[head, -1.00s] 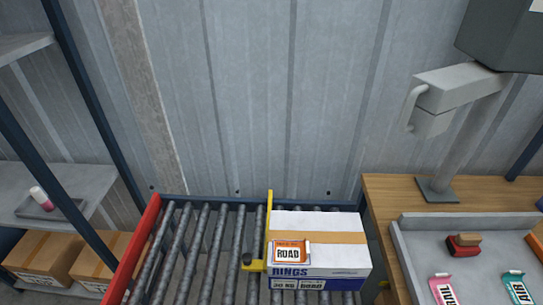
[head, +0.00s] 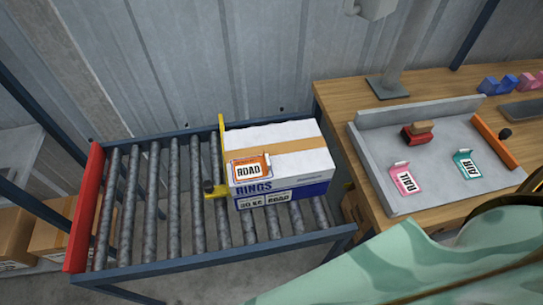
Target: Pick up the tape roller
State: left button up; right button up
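I cannot tell for sure which thing is the tape roller. A small blue object (head: 489,85) and a pink object (head: 530,82) stand at the back right of the wooden bench and may be tape tools. Neither of my grippers is in view.
A white and blue carton (head: 290,190) with an orange ROAD label sits on the roller conveyor (head: 150,200) against a yellow stop. The grey tray (head: 380,165) holds pink and teal tags. A pale green patterned shape covers the lower right.

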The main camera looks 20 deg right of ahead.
aim_at(419, 132)
jog(key=z, duration=0.5)
jog(key=l+z, duration=0.15)
jog(key=z, duration=0.85)
jog(key=l+z, duration=0.15)
jog(key=z, duration=0.3)
